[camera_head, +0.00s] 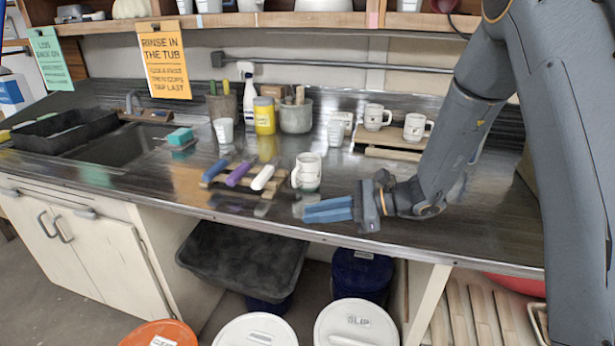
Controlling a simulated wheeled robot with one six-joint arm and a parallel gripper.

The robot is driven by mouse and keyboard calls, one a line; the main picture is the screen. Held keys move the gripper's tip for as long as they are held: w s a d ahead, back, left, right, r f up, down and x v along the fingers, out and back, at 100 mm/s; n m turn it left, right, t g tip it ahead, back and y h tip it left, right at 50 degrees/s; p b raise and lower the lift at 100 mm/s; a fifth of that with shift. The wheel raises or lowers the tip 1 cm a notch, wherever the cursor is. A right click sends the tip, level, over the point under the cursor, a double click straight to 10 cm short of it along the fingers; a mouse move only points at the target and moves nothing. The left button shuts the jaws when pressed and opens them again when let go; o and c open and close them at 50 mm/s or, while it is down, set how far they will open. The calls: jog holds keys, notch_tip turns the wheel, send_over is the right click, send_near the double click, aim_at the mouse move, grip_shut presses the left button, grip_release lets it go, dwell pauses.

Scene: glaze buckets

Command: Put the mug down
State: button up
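A white mug (307,170) with a greenish lower part appears upright on the dark counter (225,205), near the middle, with its handle to the left. My gripper (308,211) is low over the counter's front part, its blue fingers pointing left. The fingers appear just in front of and below the mug in the picture, with no mug visible between them. The fingers overlap from this side, so the gap between them cannot be judged. Two more white mugs, one (375,118) and another (415,127), stand on a wooden board (390,153) at the back right.
Brushes with coloured handles (238,174) lie on a wooden rack left of the mug. A yellow jar (264,116), a grey crock (296,117) and white cups stand behind. A sink (120,145) is at the left. Bare counter lies between the mug and the board.

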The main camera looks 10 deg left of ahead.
aim_at(294, 186)
jog(key=w+m+t+y, duration=0.1)
jog(key=w, duration=0.2)
jog(key=w+m+t+y, duration=0.1)
jog(key=w+m+t, duration=0.1)
jog(key=w, duration=0.1)
jog(key=w+r+m+t, duration=0.1)
jog(key=w, duration=0.3)
jog(key=shift+a+m+t+y, duration=0.3)
jog(key=shift+m+t+y, duration=0.1)
jog(key=shift+w+a+r, duration=0.15)
jog(key=shift+w, duration=0.05)
jog(key=p+x, duration=0.1)
jog(key=x, duration=0.1)
jog(key=shift+w+a, duration=0.1)
jog(key=shift+a, duration=0.15)
jog(key=shift+f+p+x, duration=0.2)
jog(key=shift+p+x, duration=0.8)
jog(key=shift+x, duration=1.4)
grip_shut()
jog(key=shift+r, duration=0.15)
